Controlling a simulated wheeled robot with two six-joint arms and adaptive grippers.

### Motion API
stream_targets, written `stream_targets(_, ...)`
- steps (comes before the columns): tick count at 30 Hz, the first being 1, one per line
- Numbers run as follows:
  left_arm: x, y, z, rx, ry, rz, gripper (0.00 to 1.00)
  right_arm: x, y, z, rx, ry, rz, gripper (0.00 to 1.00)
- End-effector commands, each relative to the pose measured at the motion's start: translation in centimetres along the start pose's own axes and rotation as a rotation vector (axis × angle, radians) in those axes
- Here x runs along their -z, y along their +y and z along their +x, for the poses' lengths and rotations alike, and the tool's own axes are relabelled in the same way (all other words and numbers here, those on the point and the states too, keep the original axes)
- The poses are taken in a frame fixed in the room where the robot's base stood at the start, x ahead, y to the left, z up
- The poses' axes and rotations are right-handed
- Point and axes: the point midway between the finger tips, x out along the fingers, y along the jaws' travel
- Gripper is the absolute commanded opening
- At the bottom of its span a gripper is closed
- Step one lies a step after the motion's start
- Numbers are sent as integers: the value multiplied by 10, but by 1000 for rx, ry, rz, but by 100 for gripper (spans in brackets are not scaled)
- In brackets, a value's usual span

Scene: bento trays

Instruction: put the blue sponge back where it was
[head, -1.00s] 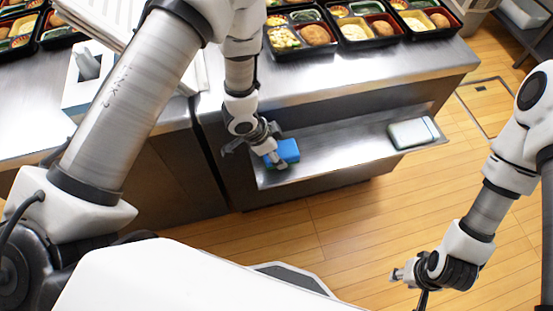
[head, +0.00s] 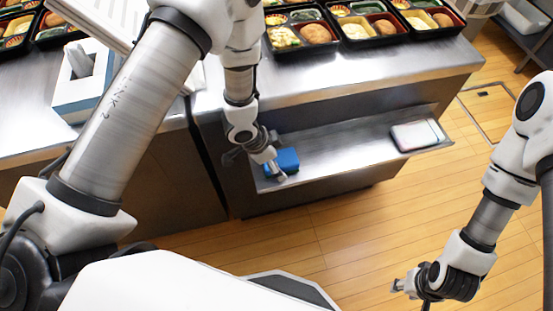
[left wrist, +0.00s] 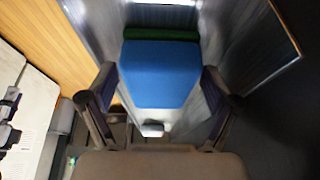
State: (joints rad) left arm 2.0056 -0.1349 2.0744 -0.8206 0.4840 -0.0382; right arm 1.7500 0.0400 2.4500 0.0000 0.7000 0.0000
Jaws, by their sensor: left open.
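The blue sponge (head: 287,158) is at the left end of the steel shelf (head: 345,158) below the counter. In the left wrist view the sponge (left wrist: 160,72) shows a blue face with a dark green layer along its far edge. My left gripper (head: 265,167) is open at the sponge, with one finger on each side of it in the left wrist view. I cannot tell whether the fingers touch it. My right gripper (head: 405,287) is low at the right above the floor, away from the shelf; its jaw state is unclear.
A white-topped box (head: 417,136) lies at the right end of the shelf. Bento trays (head: 362,28) line the counter (head: 330,75) above. A tissue box (head: 88,85) stands on the left counter. The shelf between sponge and white-topped box is clear.

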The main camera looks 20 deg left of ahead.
Motion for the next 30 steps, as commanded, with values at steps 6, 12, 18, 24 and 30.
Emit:
stream_targets(6,2,-1,-18,2,1,-2,88,0,0,-4,0,0,0,40)
stream_targets(12,2,-1,-60,2,2,-1,88,0,0,-8,0,0,0,40)
stream_targets(18,1,0,-78,0,0,0,88,0,0,-10,0,0,0,40)
stream_targets(24,-6,6,-73,-7,-6,-47,88,0,0,-9,0,0,0,40)
stream_targets(30,-96,61,-36,8,-126,-558,88,0,0,-9,0,0,0,40)
